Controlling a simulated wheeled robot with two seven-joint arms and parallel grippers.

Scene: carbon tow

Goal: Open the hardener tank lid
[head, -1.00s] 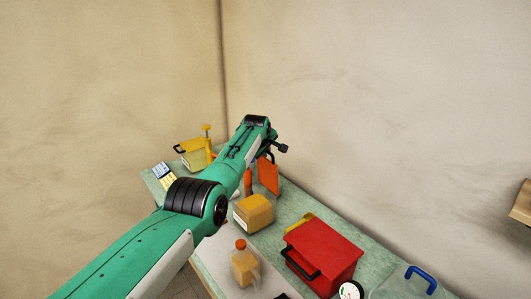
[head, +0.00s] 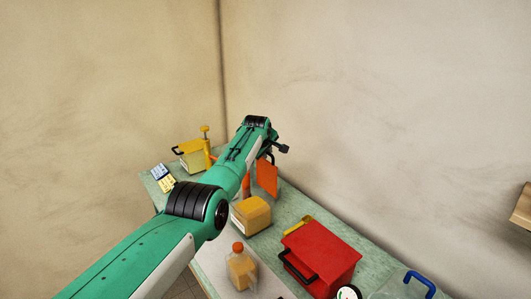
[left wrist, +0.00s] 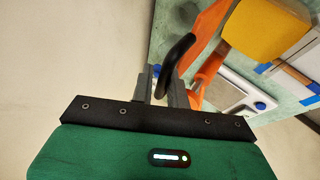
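An orange panel (head: 267,180) stands steeply tilted behind my left forearm in the head view; it looks like the lid of an orange tank mostly hidden by the arm. In the left wrist view, orange parts (left wrist: 208,68) show right of the fingers. A curved black handle (left wrist: 180,52) passes between the fingertips of my left gripper (left wrist: 160,86), which appear closed on it. In the head view the left gripper (head: 268,152) is partly hidden by its own wrist. No label shows which tank holds hardener. My right gripper is not in view.
A red box with a black handle (head: 325,258) stands right on the green bench (head: 290,208). Walls rise behind the bench.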

